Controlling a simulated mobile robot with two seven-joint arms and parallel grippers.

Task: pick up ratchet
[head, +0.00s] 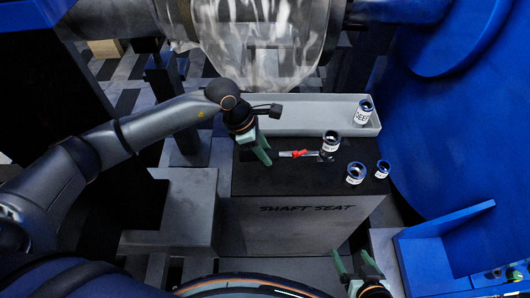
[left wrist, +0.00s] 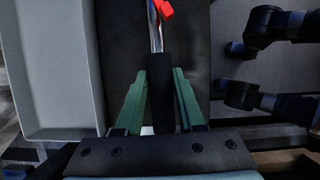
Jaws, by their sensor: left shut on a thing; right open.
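The ratchet (head: 297,153) lies across the black top of the shaft seat block, with a silver shank and a red part. Its dark handle (left wrist: 160,85) shows between the green fingers in the left wrist view. My left gripper (head: 264,155) is shut on the handle end, at the left of the block's top. The fingers hide part of the handle. The ratchet's far end lies close to a dark socket (head: 330,142), and I cannot tell whether they touch. My right gripper (head: 358,270) is open and empty, low in front of the block.
A grey tray (head: 310,117) runs along the back of the block, with a labelled socket (head: 363,111) at its right end. Two more sockets (head: 356,172) (head: 383,168) stand on the right of the top. A large blue housing (head: 450,120) bounds the right side.

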